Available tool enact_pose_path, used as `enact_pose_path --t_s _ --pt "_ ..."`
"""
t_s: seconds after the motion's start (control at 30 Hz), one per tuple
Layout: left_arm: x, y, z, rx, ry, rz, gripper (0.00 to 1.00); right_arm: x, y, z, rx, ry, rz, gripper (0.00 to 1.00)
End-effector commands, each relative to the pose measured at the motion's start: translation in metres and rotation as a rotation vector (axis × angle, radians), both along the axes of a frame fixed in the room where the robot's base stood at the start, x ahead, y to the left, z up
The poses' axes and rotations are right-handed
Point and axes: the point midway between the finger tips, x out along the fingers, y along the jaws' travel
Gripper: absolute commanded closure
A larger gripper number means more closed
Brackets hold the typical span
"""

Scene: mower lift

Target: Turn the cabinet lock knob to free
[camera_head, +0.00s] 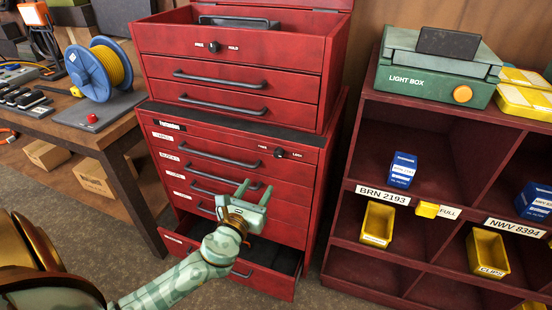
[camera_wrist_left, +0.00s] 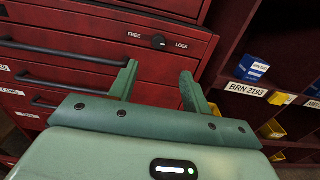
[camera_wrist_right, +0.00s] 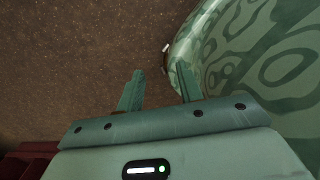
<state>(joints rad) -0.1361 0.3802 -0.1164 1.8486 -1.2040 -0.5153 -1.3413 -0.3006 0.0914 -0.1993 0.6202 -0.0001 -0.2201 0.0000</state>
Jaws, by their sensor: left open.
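The red cabinet (camera_head: 235,185) has a small dark lock knob (camera_head: 279,153) on its top panel, with FREE on its left and LOCK on its right. The left wrist view shows the knob (camera_wrist_left: 158,42) larger; its pointer seems to lie towards LOCK. My left gripper (camera_head: 257,188) is open and empty, in front of the cabinet drawers and below the knob. In the left wrist view the knob lies beyond and between its fingertips (camera_wrist_left: 159,70), apart from them. My right gripper (camera_wrist_right: 161,72) has its fingers apart, empty, over the floor.
The cabinet's bottom drawer (camera_head: 268,280) stands pulled out under my left arm. A red chest (camera_head: 240,70) on top has another knob (camera_head: 214,47). A red shelf (camera_head: 352,185) with bins stands right; a workbench (camera_head: 70,130) with a blue reel (camera_head: 92,75) stands left.

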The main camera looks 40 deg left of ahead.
Motion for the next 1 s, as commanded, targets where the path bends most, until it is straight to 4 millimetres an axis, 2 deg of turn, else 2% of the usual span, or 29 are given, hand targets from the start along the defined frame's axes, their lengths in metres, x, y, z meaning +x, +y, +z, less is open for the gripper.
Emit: enact_pose_path --t_s 0.3,0.5,0.7,1.0 --pt "0.078 0.019 -0.002 -0.003 -0.001 0.001 0.52 -0.004 0.017 -0.011 0.021 0.010 -0.008 0.64" --pt "0.118 0.029 -0.003 -0.006 0.002 0.001 0.52 -0.008 0.014 -0.019 0.017 0.018 -0.006 0.64" --pt "0.138 0.033 -0.002 -0.006 0.003 0.000 0.52 -0.009 0.011 -0.023 0.014 0.022 -0.005 0.64" --pt "0.141 0.034 -0.001 -0.007 0.002 0.000 0.52 -0.009 0.008 -0.023 0.010 0.021 -0.003 0.64"
